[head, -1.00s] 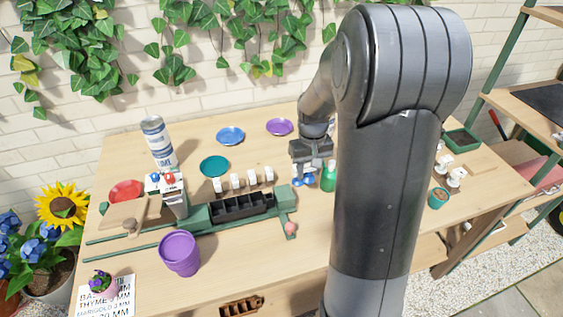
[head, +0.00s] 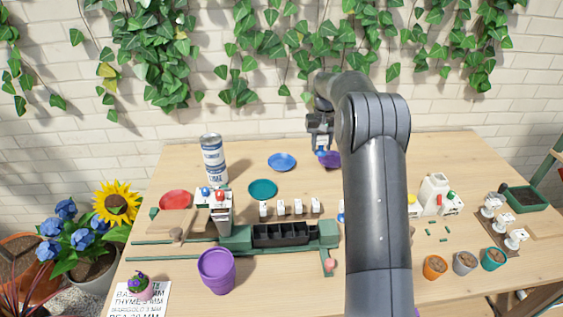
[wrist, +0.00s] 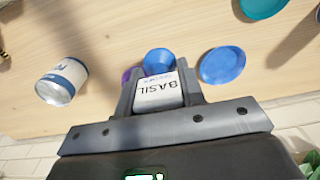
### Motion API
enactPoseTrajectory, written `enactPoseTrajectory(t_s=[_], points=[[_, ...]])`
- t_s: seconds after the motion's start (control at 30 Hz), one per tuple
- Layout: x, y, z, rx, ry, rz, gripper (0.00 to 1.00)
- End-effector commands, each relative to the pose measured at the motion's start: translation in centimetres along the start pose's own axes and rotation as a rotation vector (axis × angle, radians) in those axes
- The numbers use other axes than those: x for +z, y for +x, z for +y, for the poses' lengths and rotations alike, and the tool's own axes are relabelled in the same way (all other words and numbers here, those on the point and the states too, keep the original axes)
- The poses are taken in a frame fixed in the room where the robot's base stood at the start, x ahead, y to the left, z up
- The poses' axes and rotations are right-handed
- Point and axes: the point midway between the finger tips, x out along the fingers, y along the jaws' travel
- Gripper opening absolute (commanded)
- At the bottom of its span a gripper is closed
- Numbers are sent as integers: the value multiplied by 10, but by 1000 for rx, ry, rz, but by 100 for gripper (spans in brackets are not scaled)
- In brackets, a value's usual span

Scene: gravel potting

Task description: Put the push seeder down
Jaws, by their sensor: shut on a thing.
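My gripper (head: 320,138) is at the back of the table, over or near the purple saucer (head: 333,164). In the wrist view my gripper (wrist: 158,95) is shut on the push seeder (wrist: 158,92), a white body labelled BASIL with a round blue end (wrist: 158,61). The blue end points away from the palm. The seeder shows as a small white and blue piece below the jaws in the head view. I cannot tell whether it touches anything. The purple saucer (wrist: 128,75) shows partly behind it in the wrist view.
A blue saucer (head: 282,162) lies left of my gripper, and a teal saucer (head: 262,190) nearer. A tall can (head: 213,158) stands further left. The black cell tray (head: 281,236) and purple pot (head: 217,272) are in front. My arm hides part of the table's middle right.

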Motion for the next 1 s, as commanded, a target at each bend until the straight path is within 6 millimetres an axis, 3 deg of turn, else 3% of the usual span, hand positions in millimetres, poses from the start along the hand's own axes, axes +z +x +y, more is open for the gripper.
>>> enactPoseTrajectory(t_s=[0.1, 0.33, 0.8, 1.0], points=[[-18, -1, -10, 1, -1, 2, 13], [-32, 2, -24, 2, -3, 0, 13], [-74, 59, -109, 2, -3, 0, 13], [-81, 68, -123, 2, -1, 1, 13]])
